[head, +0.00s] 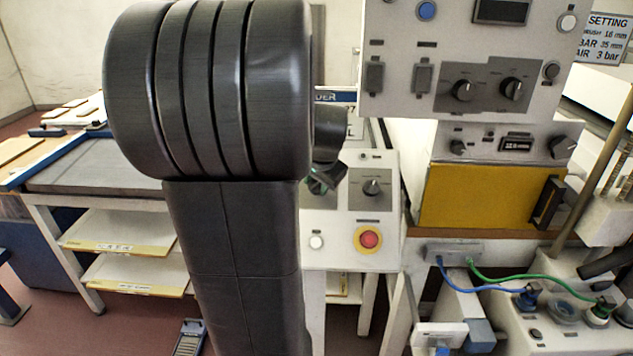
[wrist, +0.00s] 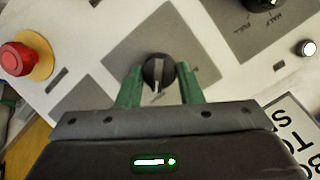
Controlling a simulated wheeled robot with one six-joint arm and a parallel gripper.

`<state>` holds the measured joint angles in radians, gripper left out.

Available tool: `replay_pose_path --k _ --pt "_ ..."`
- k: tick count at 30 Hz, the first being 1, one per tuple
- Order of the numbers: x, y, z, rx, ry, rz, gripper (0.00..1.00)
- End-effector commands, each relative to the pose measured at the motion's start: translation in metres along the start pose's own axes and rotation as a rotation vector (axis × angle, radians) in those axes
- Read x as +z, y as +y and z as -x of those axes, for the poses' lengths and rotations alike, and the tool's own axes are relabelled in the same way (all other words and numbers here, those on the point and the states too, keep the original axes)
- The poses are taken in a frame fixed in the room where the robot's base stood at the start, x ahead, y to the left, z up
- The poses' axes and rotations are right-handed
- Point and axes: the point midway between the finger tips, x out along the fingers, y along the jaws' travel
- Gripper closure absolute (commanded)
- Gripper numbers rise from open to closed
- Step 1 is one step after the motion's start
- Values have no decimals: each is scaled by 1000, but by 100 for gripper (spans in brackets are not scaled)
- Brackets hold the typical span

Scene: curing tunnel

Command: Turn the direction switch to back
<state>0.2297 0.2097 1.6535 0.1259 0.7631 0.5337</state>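In the wrist view, a black rotary knob (wrist: 158,72) with a light pointer mark sits on a grey plate (wrist: 195,45) of a pale panel. I take it to be the direction switch; its position labels are not readable. Its pointer aims down toward my gripper in that view. My gripper (wrist: 160,78) has its two green fingers on either side of the knob, apart, with no clear pinch visible. In the head view, my gripper (head: 322,178) is at the panel (head: 333,262), mostly behind my dark arm, which hides the switch there.
A red emergency button (head: 370,240), a white button (head: 316,242) and another knob (head: 372,187) are close by on the panel. A second knob marked HALF and FULL (wrist: 262,4) is near too. A control box (head: 460,50) hangs at the upper right.

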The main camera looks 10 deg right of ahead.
Motion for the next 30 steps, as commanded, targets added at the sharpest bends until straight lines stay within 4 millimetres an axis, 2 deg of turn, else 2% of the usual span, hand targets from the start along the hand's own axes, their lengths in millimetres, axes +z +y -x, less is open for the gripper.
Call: replay_pose_path --k 8,14,30 --pt "0 0 0 11 2 37 90" --pt "1 -1 0 41 8 141 90" --pt "3 -4 -2 181 38 616 90"
